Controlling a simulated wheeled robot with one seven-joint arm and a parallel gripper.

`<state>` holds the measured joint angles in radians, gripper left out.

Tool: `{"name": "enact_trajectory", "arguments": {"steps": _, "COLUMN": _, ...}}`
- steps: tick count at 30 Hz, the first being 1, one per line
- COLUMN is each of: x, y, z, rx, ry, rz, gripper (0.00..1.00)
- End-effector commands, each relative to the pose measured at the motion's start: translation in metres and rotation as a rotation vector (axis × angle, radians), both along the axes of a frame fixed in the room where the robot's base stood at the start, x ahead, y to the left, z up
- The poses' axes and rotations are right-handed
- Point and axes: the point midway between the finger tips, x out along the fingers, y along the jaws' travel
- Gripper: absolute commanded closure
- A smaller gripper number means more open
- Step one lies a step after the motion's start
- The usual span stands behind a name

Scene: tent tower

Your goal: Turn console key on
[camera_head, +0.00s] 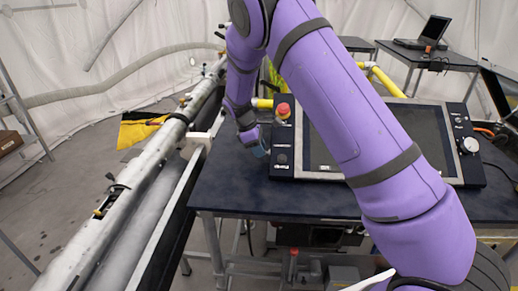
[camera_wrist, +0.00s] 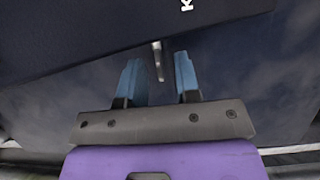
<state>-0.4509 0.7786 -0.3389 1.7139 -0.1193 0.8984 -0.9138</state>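The console (camera_head: 462,178) is a dark panel with a screen and light trim, standing on a dark table. In the wrist view, its dark side (camera_wrist: 60,35) fills the top, and a small metal key (camera_wrist: 157,60) sticks out from its edge. My gripper (camera_wrist: 158,62) is open, with its two blue fingers apart on either side of the key, and the key's tip reaches between them. No touch shows. In the head view my gripper (camera_head: 260,150) is at the console's left edge, and the key cannot be made out there.
A red button (camera_head: 283,109) stands up from the console's left panel, close to my arm. The table (camera_head: 225,190) is bare left of the console. A long pale rail (camera_head: 135,190) runs along the left. A laptop (camera_head: 425,38) is on a table behind.

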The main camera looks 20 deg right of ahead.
Motion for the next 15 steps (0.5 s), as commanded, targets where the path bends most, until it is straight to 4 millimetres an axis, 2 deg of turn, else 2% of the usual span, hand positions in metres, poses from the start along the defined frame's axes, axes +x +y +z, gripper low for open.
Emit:
{"name": "enact_trajectory", "arguments": {"steps": 1, "x": 0.0, "y": 0.0001, "z": 0.0002, "rx": 0.0, "ry": 0.0, "rz": 0.0, "gripper": 0.7}}
{"name": "enact_trajectory", "arguments": {"steps": 2, "x": 0.0, "y": 0.0001, "z": 0.0002, "rx": 0.0, "ry": 0.0, "rz": 0.0, "gripper": 0.74}}
{"name": "enact_trajectory", "arguments": {"steps": 5, "x": 0.0001, "y": 0.0001, "z": 0.0003, "rx": 0.0, "ry": 0.0, "rz": 0.0, "gripper": 0.97}}
{"name": "enact_trajectory", "arguments": {"steps": 6, "x": 0.0002, "y": 0.0001, "z": 0.0004, "rx": 0.0, "ry": 0.0, "rz": 0.0, "gripper": 1.0}}
{"name": "enact_trajectory", "arguments": {"steps": 15, "x": -0.0004, "y": 0.0002, "z": 0.0001, "rx": -0.003, "ry": -0.006, "rz": 0.0, "gripper": 1.0}}
